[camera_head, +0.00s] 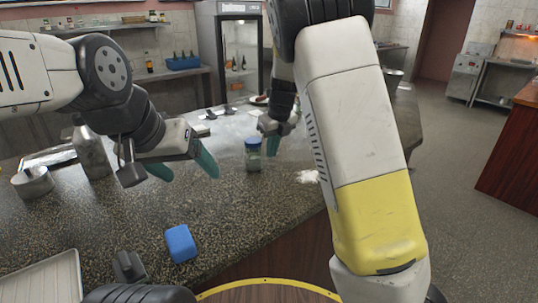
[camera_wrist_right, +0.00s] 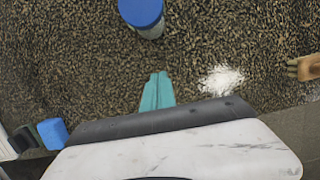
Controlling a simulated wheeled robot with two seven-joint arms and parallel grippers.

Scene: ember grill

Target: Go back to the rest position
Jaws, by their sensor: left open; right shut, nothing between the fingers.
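My left gripper (camera_head: 184,170) is open and empty above the left part of the speckled counter (camera_head: 120,225). My right gripper (camera_head: 271,147) is over the counter just right of a jar with a blue lid (camera_head: 253,155). In the right wrist view its teal fingers (camera_wrist_right: 157,92) are shut together with nothing between them, and the jar's blue lid (camera_wrist_right: 141,12) is at the top, apart from the fingertips. The large white and yellow arm in the middle is mine and hides part of the counter.
A blue block (camera_head: 181,244) lies near the counter's front edge. A white powder patch (camera_head: 308,177) is right of the jar. A metal container (camera_head: 91,153), a round tin (camera_head: 33,182) and a pale tray (camera_head: 45,280) are at left. A glass-door fridge (camera_head: 238,60) stands behind. Open floor lies right.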

